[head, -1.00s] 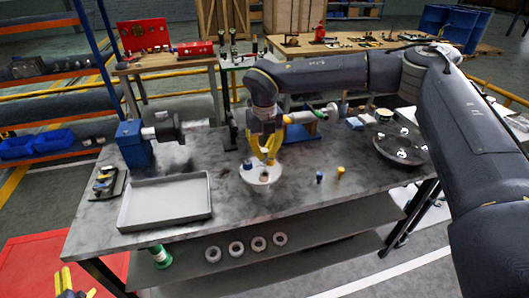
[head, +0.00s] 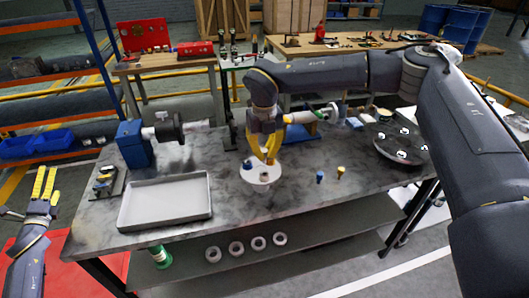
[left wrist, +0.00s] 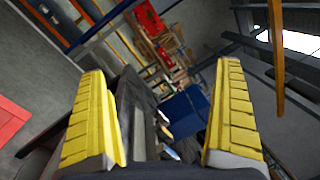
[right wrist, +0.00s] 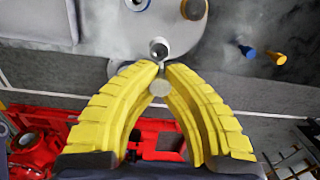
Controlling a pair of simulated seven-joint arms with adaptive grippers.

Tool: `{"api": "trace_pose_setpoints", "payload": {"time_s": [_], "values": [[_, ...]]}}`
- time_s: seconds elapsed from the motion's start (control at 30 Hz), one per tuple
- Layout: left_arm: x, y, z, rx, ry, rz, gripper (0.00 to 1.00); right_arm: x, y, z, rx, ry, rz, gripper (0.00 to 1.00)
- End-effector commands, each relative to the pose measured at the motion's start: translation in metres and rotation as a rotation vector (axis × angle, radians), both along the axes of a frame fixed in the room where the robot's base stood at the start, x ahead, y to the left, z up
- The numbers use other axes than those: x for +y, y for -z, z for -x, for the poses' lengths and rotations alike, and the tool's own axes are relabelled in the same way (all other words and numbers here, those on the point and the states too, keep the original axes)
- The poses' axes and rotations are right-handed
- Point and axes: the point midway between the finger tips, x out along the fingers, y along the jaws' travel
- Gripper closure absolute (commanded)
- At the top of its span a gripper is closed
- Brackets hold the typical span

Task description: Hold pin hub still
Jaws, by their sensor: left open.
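The pin hub (head: 262,174) is a pale round disc on the grey table (head: 225,225), with several pegs on it. Part of its disc (right wrist: 190,38) shows in the right wrist view, with a silver-rimmed peg (right wrist: 159,48) just beyond my fingertips. My right gripper (head: 268,157) is above the hub, pointing down. Its yellow fingers (right wrist: 160,70) meet at the tips around a small grey piece (right wrist: 160,88), seemingly a pin; its lower end is hidden. My left gripper (head: 45,180) is open and empty, left of the table, away from the hub. Its fingers (left wrist: 160,120) stand wide apart.
A grey tray (head: 165,202) lies left of the hub. A blue vise-like device (head: 133,145) stands behind it. Table between tray and hub is clear.

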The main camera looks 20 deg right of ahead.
Motion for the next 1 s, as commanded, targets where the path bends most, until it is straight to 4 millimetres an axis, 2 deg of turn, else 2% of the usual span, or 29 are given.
{"api": "trace_pose_setpoints", "payload": {"time_s": [0.03, 0.2, 0.33, 0.47, 0.73, 1.0], "values": [[-0.015, -0.017, -0.008, -0.025, 0.031, -0.05, 0.0, 0.0, 0.0, 0.0, 0.0, 0.0, 0.0, 1.0], [-0.07, -0.056, -0.027, -0.096, 0.138, -0.222, 0.0, 0.0, 0.0, 0.0, 0.0, 0.0, 0.0, 1.0], [-0.12, -0.077, -0.037, -0.148, 0.229, -0.349, 0.0, 0.0, 0.0, 0.0, 0.0, 0.0, 0.0, 1.0], [-0.172, -0.088, -0.042, -0.194, 0.326, -0.465, 0.0, 0.0, 0.0, 0.0, 0.0, 0.0, 0.0, 1.0], [-0.285, -0.085, -0.038, -0.273, 0.542, -0.669, 0.0, 0.0, 0.0, 0.0, 0.0, 0.0, 0.0, 1.0], [-0.393, -0.058, -0.016, -0.34, 0.771, -0.828, 0.0, 0.0, 0.0, 0.0, 0.0, 0.0, 0.0, 1.0]]}}
